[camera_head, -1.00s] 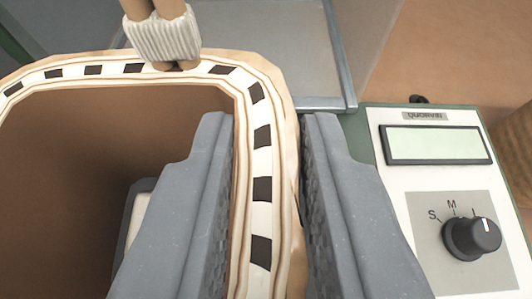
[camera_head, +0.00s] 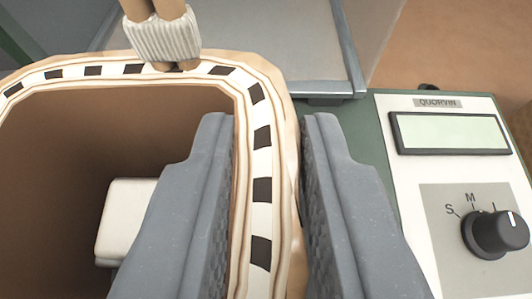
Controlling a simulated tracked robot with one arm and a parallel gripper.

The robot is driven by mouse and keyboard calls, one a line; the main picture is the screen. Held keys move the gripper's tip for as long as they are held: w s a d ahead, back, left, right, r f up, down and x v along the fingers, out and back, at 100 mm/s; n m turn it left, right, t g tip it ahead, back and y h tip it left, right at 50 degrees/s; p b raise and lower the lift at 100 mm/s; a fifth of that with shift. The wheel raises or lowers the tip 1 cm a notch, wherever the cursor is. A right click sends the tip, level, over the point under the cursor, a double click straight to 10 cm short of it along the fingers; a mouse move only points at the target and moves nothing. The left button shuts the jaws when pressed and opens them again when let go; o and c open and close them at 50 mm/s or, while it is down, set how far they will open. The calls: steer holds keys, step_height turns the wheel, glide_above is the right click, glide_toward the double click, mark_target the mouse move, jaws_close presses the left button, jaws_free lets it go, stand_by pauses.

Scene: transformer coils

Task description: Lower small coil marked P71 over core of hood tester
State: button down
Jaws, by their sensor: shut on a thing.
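The coil (camera_head: 262,160) is a large rounded-square ring with a cream rim, a black-and-white dashed band and a brown inner wall. My gripper (camera_head: 268,135) is shut on its right wall, one finger inside the ring and one outside. Two leads bound with a white wrap (camera_head: 163,38) rise from its far side. No P71 mark is visible. Through the opening, a pale block (camera_head: 126,220) shows low down, partly hidden by my left finger; it may be the core. The tester's panel (camera_head: 440,175) reads QUORVIN, with a screen and a knob, to the right.
A grey metal-edged tray or hood (camera_head: 350,50) stands behind the coil. The dial knob (camera_head: 497,233), with S, M and I marks, sticks up right of my gripper. Brown floor shows at the upper right.

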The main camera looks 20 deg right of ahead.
steer(key=shift+f, duration=0.55)
steer(key=shift+f+b, duration=0.25)
steer(key=shift+b, duration=0.05)
stand_by(0.5)
steer(key=shift+f, duration=0.45)
steer(key=shift+f, duration=0.25)
steer(key=c, duration=1.3)
jaws_free()
steer(key=shift+o, duration=0.2)
steer(key=shift+a, duration=0.1)
steer(key=shift+c, duration=0.5)
